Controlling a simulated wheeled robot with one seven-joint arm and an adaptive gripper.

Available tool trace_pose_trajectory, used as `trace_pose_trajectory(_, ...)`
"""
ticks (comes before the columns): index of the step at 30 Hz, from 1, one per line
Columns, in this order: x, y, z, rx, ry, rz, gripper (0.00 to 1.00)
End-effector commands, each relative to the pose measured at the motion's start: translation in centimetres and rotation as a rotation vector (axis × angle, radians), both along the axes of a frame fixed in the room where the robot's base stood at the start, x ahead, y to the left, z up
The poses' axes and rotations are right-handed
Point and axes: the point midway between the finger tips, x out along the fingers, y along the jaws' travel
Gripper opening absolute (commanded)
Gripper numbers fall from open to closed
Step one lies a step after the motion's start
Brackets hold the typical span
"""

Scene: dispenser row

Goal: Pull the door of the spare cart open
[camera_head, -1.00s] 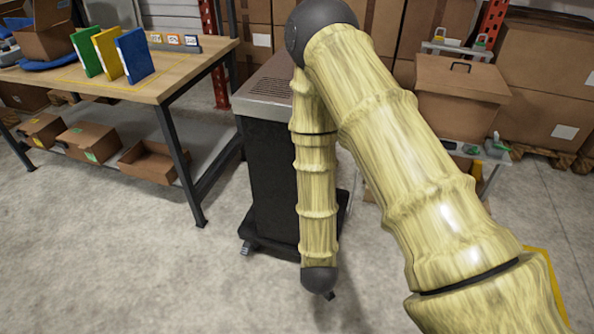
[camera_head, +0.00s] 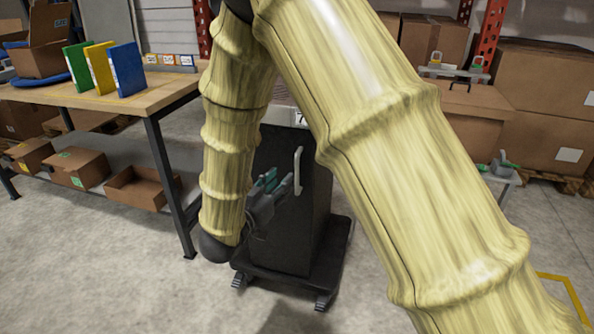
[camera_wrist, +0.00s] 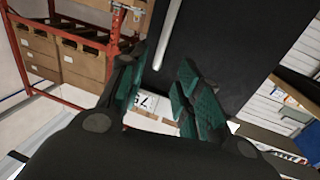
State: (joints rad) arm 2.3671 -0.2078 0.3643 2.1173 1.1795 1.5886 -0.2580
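The spare cart (camera_head: 318,215) is a black cabinet on a wheeled base, standing on the floor in the middle of the head view, partly hidden by my arm. A pale vertical bar handle (camera_head: 298,170) is on its door. My gripper (camera_head: 282,183) is just left of the handle, fingers pointing toward it. In the wrist view the handle (camera_wrist: 169,35) lies ahead of the gripper (camera_wrist: 160,80), against the dark door (camera_wrist: 220,45). The two green-padded fingers are apart with nothing between them. The handle appears beyond the fingertips, not gripped.
A wooden workbench (camera_head: 165,97) with coloured binders (camera_head: 127,69) stands at left, with open boxes (camera_head: 140,188) on its lower shelf. Large cardboard boxes (camera_head: 545,95) and a small stand (camera_head: 500,178) are at right. Bare floor lies in front of the cart.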

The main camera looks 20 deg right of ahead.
Motion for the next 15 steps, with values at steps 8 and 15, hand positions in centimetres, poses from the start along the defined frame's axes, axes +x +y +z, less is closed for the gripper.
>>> trace_pose_trajectory(8, 2.8, -3.0, -0.1, 0.002, -0.001, -0.001, 0.34)
trace_pose_trajectory(15, 5.4, -5.6, -0.1, 0.002, -0.001, 0.000, 0.34)
